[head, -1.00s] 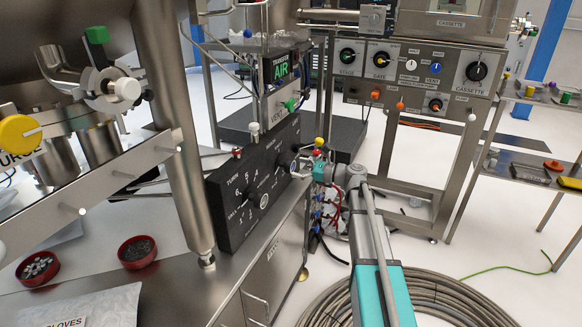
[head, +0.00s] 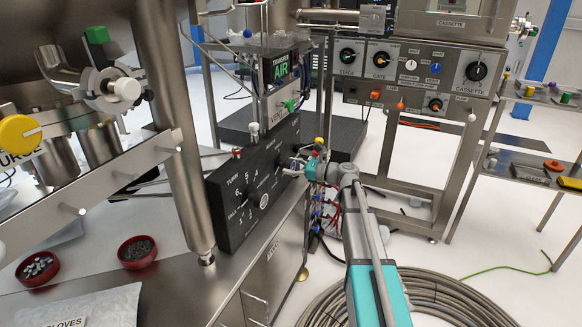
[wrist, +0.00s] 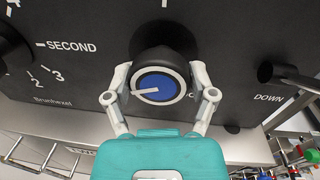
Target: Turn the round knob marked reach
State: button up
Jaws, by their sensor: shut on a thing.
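A round black knob with a blue face and white pointer (wrist: 165,84) stands out from the black panel (wrist: 90,85) in the wrist view. Its pointer aims left and slightly down. My gripper (wrist: 160,76) is shut on this knob, one finger on each side. A label at its lower right is mostly hidden, so I cannot read it as "reach". In the head view my gripper (head: 302,164) is at the right end of the same black panel (head: 230,215), and the knob is mostly hidden behind it.
In the wrist view a dark lever or peg (wrist: 285,73) sticks out to the right of the knob, near "DOWN". A yellow-topped part (head: 319,141) stands close to my gripper in the head view. Coiled hose (head: 450,295) lies on the floor at the right.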

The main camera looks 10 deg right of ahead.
jog(key=shift+c, duration=0.5)
jog(key=n, duration=0.4)
jog(key=shift+p, duration=0.35)
jog(key=shift+n+h, duration=0.3)
jog(key=shift+n, duration=1.3)
jog(key=o, duration=1)
jog(key=shift+o, duration=0.2)
